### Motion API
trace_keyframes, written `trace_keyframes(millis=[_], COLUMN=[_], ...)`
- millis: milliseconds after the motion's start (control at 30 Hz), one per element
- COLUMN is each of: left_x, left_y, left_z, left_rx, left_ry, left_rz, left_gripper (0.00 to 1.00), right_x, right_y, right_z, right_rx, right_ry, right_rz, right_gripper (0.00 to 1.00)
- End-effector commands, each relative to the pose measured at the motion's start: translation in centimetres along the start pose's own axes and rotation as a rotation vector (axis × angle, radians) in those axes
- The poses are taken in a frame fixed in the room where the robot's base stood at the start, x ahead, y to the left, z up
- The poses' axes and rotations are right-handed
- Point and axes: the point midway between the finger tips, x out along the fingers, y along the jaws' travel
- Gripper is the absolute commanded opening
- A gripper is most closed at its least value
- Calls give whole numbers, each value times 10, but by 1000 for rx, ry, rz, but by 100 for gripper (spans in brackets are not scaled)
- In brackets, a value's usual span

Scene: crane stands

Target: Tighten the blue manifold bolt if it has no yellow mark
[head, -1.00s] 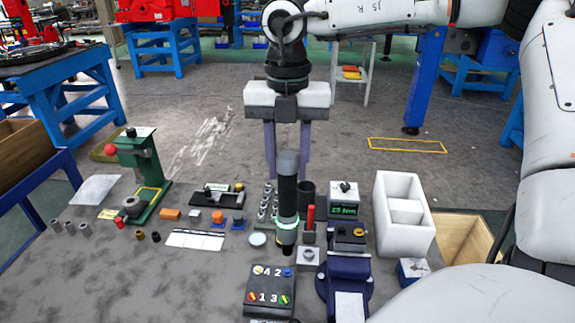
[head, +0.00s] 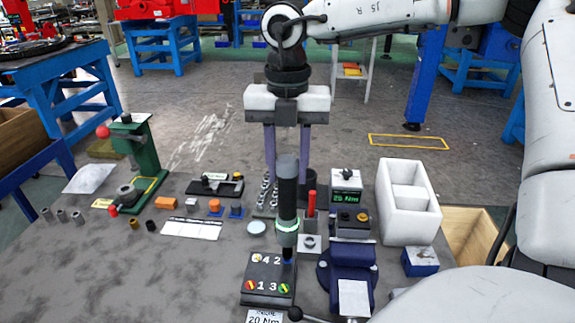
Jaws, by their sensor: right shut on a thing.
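My right gripper (head: 288,185) is shut on a dark, upright driver tool (head: 288,205) with a pale ring near its lower end. The manifold block (head: 268,273) is dark, with the numbers 4, 2, 1 and 3. The tool's tip is over the blue bolt (head: 289,262) beside the 2 and hides most of it; I cannot tell if they touch. No yellow shows on the visible blue. A white bolt (head: 257,258) is beside the 4, a red-and-yellow bolt (head: 250,285) beside the 1, and a green-and-yellow bolt (head: 284,288) beside the 3. My left gripper is not in view.
A card (head: 265,317) at the front reads 20 Nm. A display box (head: 346,188) shows a green Nm reading, around 25. A blue vise (head: 350,265) stands close right of the block, a white divided box (head: 410,200) beyond it. A green press (head: 140,160) stands left.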

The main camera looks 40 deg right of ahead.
Motion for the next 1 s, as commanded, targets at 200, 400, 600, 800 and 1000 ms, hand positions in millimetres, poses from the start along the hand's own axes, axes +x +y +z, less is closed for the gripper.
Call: trace_keyframes(millis=[200, 400, 600, 800, 1000], left_x=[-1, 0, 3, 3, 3], left_y=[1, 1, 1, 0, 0], left_z=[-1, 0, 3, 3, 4], left_rx=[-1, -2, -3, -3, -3], left_ry=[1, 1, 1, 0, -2], left_rz=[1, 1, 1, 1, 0], left_gripper=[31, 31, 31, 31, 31], right_x=[-2, -2, -1, -2, -2], right_y=[1, 1, 1, 1, 1], right_z=[0, 0, 0, 0, 0], right_rx=[0, 0, 0, 0, 0], right_ry=[-3, -3, -3, -3, -3], right_rz=[4, 4, 4, 3, 4], right_gripper=[0, 0, 0, 0, 0])
